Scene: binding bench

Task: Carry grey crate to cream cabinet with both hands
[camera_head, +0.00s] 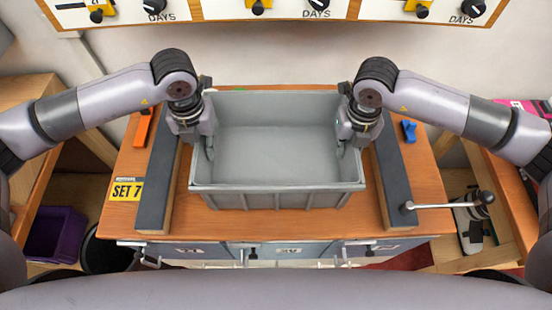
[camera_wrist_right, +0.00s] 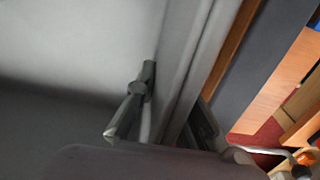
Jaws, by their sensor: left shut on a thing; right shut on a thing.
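The grey crate (camera_head: 275,150) is empty and upright over the orange wooden bench top (camera_head: 425,185), between two dark rails. My left gripper (camera_head: 203,145) is shut on the crate's left wall. My right gripper (camera_head: 346,145) is shut on its right wall. In the right wrist view a finger (camera_wrist_right: 135,105) lies against the inside of the crate wall (camera_wrist_right: 185,75). I cannot tell whether the crate touches the bench top. I cannot identify a cream cabinet for certain; the bench front has grey-blue drawers (camera_head: 285,250).
Dark rails (camera_head: 158,180) and (camera_head: 392,180) flank the crate. An orange block (camera_head: 143,128) and a blue piece (camera_head: 408,130) lie beside them. A lever (camera_head: 450,205) sticks out at right. A purple bin (camera_head: 57,235) stands low at left. A panel with dials (camera_head: 320,8) hangs behind.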

